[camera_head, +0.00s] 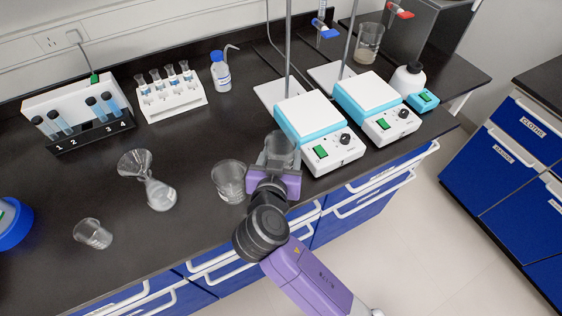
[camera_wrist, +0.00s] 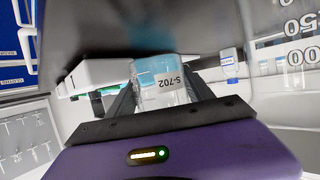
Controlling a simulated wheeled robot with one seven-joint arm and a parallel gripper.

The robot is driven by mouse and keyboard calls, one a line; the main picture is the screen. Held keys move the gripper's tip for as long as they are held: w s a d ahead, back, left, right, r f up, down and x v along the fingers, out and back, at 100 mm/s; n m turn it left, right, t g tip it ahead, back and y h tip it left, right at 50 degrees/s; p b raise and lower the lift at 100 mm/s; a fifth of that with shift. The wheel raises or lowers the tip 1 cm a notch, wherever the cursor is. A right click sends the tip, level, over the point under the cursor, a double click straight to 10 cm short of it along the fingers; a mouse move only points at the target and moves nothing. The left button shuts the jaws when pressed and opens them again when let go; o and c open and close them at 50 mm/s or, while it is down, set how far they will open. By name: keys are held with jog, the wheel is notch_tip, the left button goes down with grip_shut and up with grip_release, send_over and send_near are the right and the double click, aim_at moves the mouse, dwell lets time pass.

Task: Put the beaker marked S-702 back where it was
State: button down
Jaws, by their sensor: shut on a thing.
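My gripper (camera_wrist: 163,98) is shut on the beaker marked S-702 (camera_wrist: 160,80); its label reads clearly between the fingers in the wrist view. In the head view the clear beaker (camera_head: 279,150) is at the end of my arm, over the front part of the bench, just left of the nearer hotplate stirrer (camera_head: 318,135). Another clear glass beaker (camera_head: 229,180) stands on the bench immediately left of my gripper. Whether the held beaker's base touches the bench cannot be told.
A small beaker (camera_head: 93,233) and a flask with a funnel (camera_head: 155,185) stand to the left. Tube racks (camera_head: 170,100) and a wash bottle (camera_head: 220,72) are at the back. A second stirrer (camera_head: 375,105) is at right. Bare bench (camera_head: 185,140) lies behind the flask.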

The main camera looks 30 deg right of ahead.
jog(key=shift+f, duration=1.4)
jog(key=shift+f, duration=0.15)
jog(key=c, duration=0.7)
grip_release()
jog(key=shift+r, duration=0.3)
jog(key=b+v, duration=0.1)
jog(key=v, duration=1.1)
jog(key=shift+f, duration=0.1)
